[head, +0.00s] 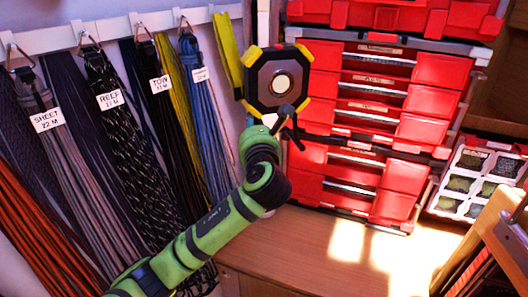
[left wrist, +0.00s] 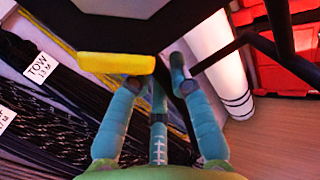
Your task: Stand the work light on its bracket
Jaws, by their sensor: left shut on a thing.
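The work light (head: 262,92) is a dark, eight-sided lamp with yellow corners and a round pale lens facing the head camera. It is held up in the air in front of the red drawers and the wall. My left gripper (head: 276,122) is at its lower edge, shut on it. In the left wrist view the fingers (left wrist: 155,75) reach up to the light's dark body and yellow corner (left wrist: 116,63). Thin black bars, apparently its bracket (left wrist: 282,28), stick out to the right, touching no surface that I can see. My right gripper is not in view.
Coiled lines hang on the left wall, with labels such as SHEET (head: 47,119) and TOW (head: 160,84). Red drawer units (head: 345,180) stand behind. A divided tray (head: 478,180) is at the right. The wooden bench top (head: 320,238) is clear in the middle, partly sunlit.

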